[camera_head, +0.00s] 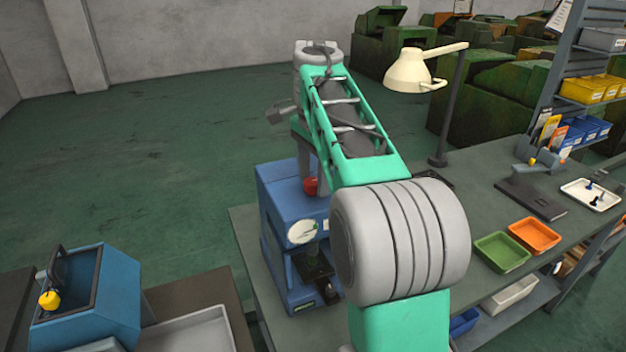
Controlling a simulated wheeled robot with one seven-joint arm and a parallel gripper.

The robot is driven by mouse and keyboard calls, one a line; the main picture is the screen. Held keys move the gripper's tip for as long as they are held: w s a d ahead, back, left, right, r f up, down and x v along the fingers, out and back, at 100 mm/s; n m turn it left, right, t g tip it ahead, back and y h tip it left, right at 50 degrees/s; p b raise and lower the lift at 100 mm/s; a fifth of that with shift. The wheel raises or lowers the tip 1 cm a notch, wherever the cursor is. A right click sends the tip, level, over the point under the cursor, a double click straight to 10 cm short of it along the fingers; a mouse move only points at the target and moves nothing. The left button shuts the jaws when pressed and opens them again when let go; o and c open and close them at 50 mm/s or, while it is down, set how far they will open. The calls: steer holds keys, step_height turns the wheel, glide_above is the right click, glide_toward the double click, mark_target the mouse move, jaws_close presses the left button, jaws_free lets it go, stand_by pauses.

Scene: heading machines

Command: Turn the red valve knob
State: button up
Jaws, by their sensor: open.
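The red valve knob (311,186) is on top of the blue machine (274,210) at the left end of the workbench.
A cream lamp (410,72) stands behind my arm. Another blue machine (86,298) is at the lower left.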

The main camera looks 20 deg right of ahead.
steer(key=shift+c, duration=0.4)
jaws_close()
steer(key=shift+n, duration=0.3)
steer(key=n+b, duration=0.1)
steer(key=n, duration=0.3)
steer(key=shift+w, duration=0.1)
steer(key=n+b, duration=0.1)
steer(key=n, duration=0.3)
steer(key=shift+n, duration=0.3)
steer(key=n, duration=0.4)
steer(key=shift+a+n, duration=0.1)
steer(key=shift+n, duration=2.2)
